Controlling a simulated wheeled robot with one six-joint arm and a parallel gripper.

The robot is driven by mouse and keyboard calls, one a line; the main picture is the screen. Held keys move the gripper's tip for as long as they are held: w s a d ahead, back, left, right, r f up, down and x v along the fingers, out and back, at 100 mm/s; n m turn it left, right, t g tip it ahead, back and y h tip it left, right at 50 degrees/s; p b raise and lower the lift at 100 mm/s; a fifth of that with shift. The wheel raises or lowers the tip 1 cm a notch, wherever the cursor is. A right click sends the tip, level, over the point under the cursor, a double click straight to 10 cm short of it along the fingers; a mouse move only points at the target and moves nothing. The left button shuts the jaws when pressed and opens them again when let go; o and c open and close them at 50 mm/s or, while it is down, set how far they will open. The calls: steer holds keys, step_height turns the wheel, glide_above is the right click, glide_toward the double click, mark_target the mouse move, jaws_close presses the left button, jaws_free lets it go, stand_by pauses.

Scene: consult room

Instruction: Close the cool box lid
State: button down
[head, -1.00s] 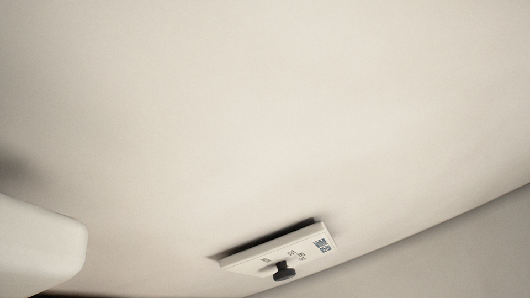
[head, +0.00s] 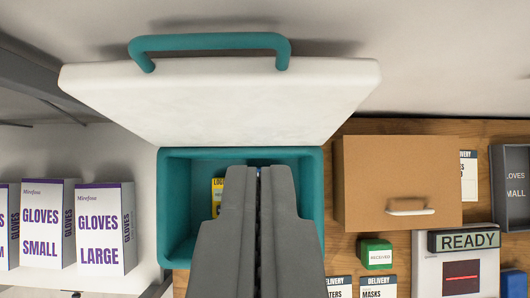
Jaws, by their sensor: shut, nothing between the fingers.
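The cool box (head: 175,210) is a teal open box below the middle of the head view. Its white lid (head: 220,100) stands raised behind the opening, with a teal handle (head: 210,42) along its top edge. A yellow item (head: 217,192) lies inside the box, partly hidden by my gripper. My gripper (head: 259,172) is shut and empty. It shows in front of the box opening, with its tips just below the lid's lower edge in the picture. I cannot tell whether it touches anything.
Glove boxes (head: 105,225) stand at the left. To the right are a brown box (head: 400,170) with a white handle, a small green box (head: 376,254), a device reading READY (head: 455,275), a dark tray (head: 512,190) and delivery cards (head: 378,287).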

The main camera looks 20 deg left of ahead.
steer(key=x, duration=0.8)
steer(key=shift+f, duration=0.15)
stand_by(2.0)
steer(key=v, duration=1.7)
steer(key=shift+s, duration=0.1)
